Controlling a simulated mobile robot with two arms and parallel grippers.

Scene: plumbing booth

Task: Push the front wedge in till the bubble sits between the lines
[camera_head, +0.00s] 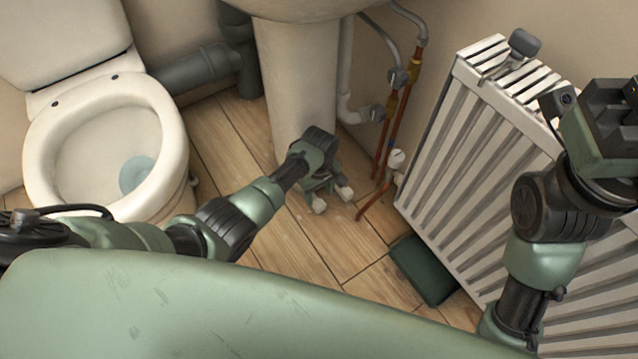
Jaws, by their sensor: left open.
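I cannot make out a wedge, a bubble or level lines in this view. My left gripper (332,199) points down at the floor in front of the basin pedestal (297,80). Its pale fingertips are apart, and I see nothing between them. My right gripper (605,120) is high at the right edge, in front of the radiator; its fingers are hidden, so its opening does not show. The toilet (105,150) stands at the left, and my own body hides the floor nearest me.
A white radiator (450,130) stands at the right, with a grey knob (524,42) at its top. Copper pipes (388,135) run down beside the pedestal. A dark green box (424,270) lies by the radiator's foot. Wooden floor (225,150) is clear between toilet and pedestal.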

